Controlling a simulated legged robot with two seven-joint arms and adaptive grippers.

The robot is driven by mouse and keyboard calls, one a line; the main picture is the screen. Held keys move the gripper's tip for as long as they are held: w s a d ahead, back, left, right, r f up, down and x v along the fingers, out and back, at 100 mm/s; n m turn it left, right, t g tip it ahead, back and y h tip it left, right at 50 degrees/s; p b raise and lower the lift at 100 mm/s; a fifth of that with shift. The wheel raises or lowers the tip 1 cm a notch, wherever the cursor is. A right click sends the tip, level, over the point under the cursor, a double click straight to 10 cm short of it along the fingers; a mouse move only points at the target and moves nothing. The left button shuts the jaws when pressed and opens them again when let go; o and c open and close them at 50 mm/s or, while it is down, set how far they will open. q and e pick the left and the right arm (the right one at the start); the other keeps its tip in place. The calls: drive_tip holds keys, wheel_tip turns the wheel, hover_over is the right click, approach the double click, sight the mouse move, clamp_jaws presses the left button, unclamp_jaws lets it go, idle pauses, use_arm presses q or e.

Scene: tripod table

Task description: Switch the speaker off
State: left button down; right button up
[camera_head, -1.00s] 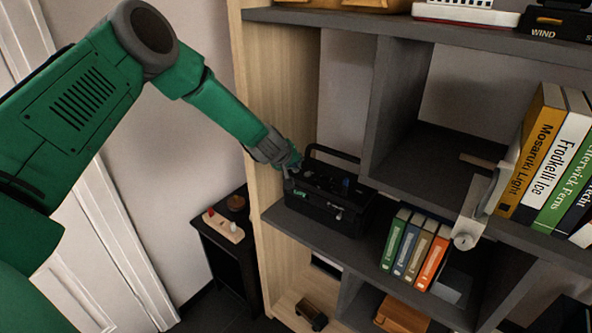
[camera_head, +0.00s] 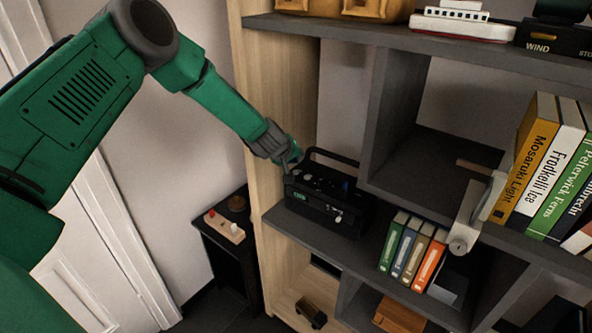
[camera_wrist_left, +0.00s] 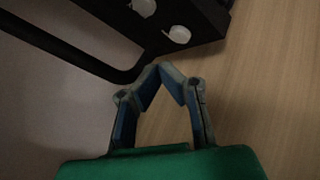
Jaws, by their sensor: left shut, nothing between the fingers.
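The speaker (camera_head: 322,208) is a black box with a carrying handle, standing on the dark middle shelf at its left end. Its front shows a small green-lit display and knobs, and more small controls sit on its top. My left gripper (camera_head: 291,169) is at the speaker's upper left corner, beside the wooden side panel. In the left wrist view the left gripper (camera_wrist_left: 160,68) has its fingertips together with nothing between them. The speaker (camera_wrist_left: 185,22) shows there above the fingertips, with two pale round knobs and the dark handle bar. I cannot tell whether the gripper touches it. My right gripper is not in view.
Several small books (camera_head: 412,255) stand right of the speaker on the same shelf. The wooden side panel (camera_head: 277,100) closes the left side. A metal bracket-like object (camera_head: 470,215) juts out at right. A black side table (camera_head: 228,265) stands left of the shelf.

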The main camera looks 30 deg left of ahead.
sight(295, 172)
use_arm(q)
drive_tip(key=shift+r+p, duration=1.3)
drive_tip(key=shift+r, duration=0.65)
drive_tip(key=shift+f, duration=0.1)
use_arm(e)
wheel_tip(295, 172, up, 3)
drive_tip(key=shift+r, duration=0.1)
use_arm(q)
drive_tip(key=s+d+f+m+g+h+b, duration=0.1)
drive_tip(key=s+d+f+m+g+b, duration=0.15)
drive_tip(key=s+d+f, duration=0.5)
drive_tip(key=s+d+f+m+g+b, duration=0.1)
drive_tip(key=s+d+f+m, duration=0.25)
drive_tip(key=s+f, duration=0.65)
drive_tip(key=s+d+f+m+g+b, duration=0.1)
drive_tip(key=s+d+f+m+g, duration=0.1)
drive_tip(key=s, duration=1.3)
drive_tip(key=s+d+f+m+g+b, duration=0.1)
drive_tip(key=s+f+m+g+b, duration=0.1)
drive_tip(key=s, duration=1.4)
drive_tip(key=shift+d+f+m+g+b, duration=0.3)
drive_tip(key=shift+d+f+m+g, duration=0.1)
drive_tip(key=shift+f+m+g, duration=0.15)
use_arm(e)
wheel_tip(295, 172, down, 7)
